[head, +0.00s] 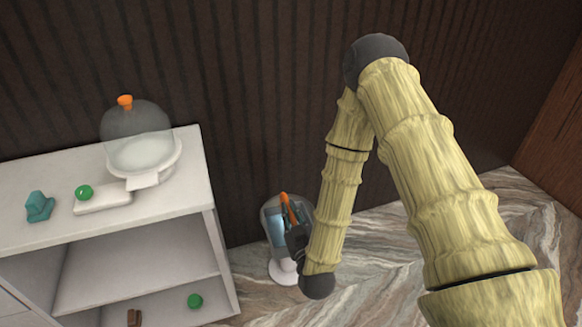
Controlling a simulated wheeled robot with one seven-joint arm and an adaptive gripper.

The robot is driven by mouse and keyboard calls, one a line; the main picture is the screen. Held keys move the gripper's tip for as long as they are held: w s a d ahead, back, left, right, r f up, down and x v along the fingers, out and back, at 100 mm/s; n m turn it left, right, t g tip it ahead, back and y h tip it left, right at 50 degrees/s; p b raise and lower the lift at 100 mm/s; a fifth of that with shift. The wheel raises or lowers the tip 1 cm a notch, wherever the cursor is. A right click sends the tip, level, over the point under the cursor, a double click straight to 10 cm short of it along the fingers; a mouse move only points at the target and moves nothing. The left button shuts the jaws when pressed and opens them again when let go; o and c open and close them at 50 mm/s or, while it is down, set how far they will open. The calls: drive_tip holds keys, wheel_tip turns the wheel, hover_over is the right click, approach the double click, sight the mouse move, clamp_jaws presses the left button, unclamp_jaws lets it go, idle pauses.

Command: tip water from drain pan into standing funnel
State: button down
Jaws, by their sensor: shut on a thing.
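My gripper (297,238) is low at the right of the white counter, over the marble floor. Its dark jaws are at the right side of a clear, rounded vessel on a white foot (283,272), which looks like the standing funnel. A pale blue piece (276,229) and a thin orange strip (289,207) show at the jaws, overlapping the clear vessel. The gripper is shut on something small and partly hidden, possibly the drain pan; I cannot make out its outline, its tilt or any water. I cannot tell whether it touches the vessel.
The white counter (45,235) carries a white dish (145,152) with a smoky dome (135,117) and orange knob, a white slab (103,198), a green ball (84,192) and a teal object (39,207). Another green ball (195,301) is lower down. A dark ribbed wall stands behind.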

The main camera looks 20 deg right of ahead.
drive_tip(key=w+f+b, duration=0.1)
drive_tip(key=w+b, duration=0.1)
drive_tip(key=w, duration=0.1)
drive_tip(key=w+f+b, duration=0.1)
drive_tip(key=shift+w+d+f, duration=0.1)
drive_tip(key=shift+w+f, duration=0.2)
drive_tip(key=shift+w, duration=0.1)
drive_tip(key=w+d+f+y+b, duration=0.1)
drive_tip(key=w+d+f+b, duration=0.4)
drive_tip(key=w+d+b, duration=0.6)
drive_tip(key=w+d+f+b, duration=0.4)
drive_tip(key=w+d+b, duration=0.4)
drive_tip(key=w, duration=0.4)
drive_tip(key=shift+f+b, duration=1.55)
drive_tip(key=shift+f, duration=1.15)
drive_tip(key=a+f+n+b, duration=0.1)
drive_tip(key=a+n+b, duration=0.2)
drive_tip(key=a+n, duration=1.1)
drive_tip(key=shift+s+n+b, duration=0.35)
drive_tip(key=shift+n, duration=2.15)
